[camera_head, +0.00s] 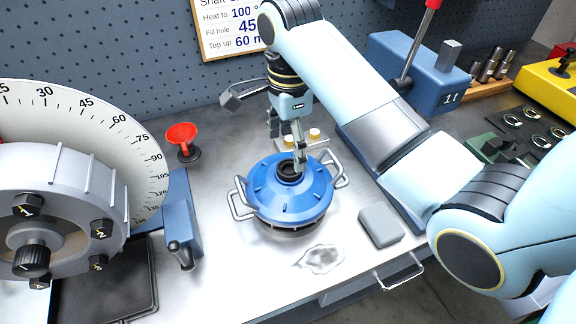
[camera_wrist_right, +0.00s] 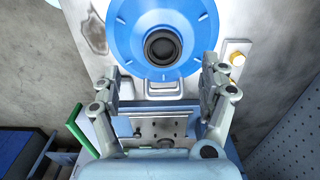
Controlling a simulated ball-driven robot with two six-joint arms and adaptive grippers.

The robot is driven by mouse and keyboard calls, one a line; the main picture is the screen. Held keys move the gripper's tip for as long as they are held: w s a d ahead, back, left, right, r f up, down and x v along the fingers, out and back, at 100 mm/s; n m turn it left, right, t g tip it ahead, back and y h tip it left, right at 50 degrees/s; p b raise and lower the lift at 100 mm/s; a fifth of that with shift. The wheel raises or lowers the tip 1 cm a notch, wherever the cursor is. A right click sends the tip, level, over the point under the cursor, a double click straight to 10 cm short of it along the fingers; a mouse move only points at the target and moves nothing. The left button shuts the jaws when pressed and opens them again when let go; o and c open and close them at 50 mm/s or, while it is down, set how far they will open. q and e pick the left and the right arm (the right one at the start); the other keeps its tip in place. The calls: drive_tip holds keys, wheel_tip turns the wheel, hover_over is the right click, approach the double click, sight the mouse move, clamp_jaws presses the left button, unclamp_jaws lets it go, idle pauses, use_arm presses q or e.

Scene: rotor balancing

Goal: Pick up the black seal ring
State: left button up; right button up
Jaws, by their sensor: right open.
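A blue round cover (camera_head: 262,193) with two side handles stands on the metal bench. A black ring (camera_head: 289,171) sits at its centre; the right wrist view shows this ring (camera_wrist_right: 162,47) around a dark middle, on the blue cover (camera_wrist_right: 122,25). I cannot tell how deeply it is seated. My right gripper (camera_head: 287,153) hangs over the cover and partly hides its centre in the head view. In the right wrist view its fingers (camera_wrist_right: 162,88) are spread wide with nothing between them, and the ring lies beyond them. My left gripper is not in view.
A large dial (camera_head: 115,135) and bolted rotor (camera_head: 60,205) fill the left. A red funnel (camera_head: 182,135) stands behind the cover's left. A grey block (camera_head: 380,225) and a shiny puddle (camera_head: 320,259) lie in front. A blue lever press (camera_head: 415,70) and dark ring mat (camera_head: 525,125) are at right.

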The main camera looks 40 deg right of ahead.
sight(289, 172)
drive_tip(key=shift+w+f, duration=0.15)
drive_tip(key=shift+f, duration=0.2)
drive_tip(key=shift+w+f, duration=0.1)
drive_tip(key=shift+f, duration=0.3)
drive_tip(key=f, duration=0.2)
drive_tip(key=f+p, duration=0.1)
drive_tip(key=shift+d+f, duration=0.2)
drive_tip(key=shift+f, duration=0.5)
drive_tip(key=shift+c, duration=1.3)
drive_tip(key=c, duration=0.7)
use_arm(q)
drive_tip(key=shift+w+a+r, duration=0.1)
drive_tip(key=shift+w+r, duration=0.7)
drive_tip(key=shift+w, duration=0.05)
use_arm(e)
drive_tip(key=shift+c, duration=0.4)
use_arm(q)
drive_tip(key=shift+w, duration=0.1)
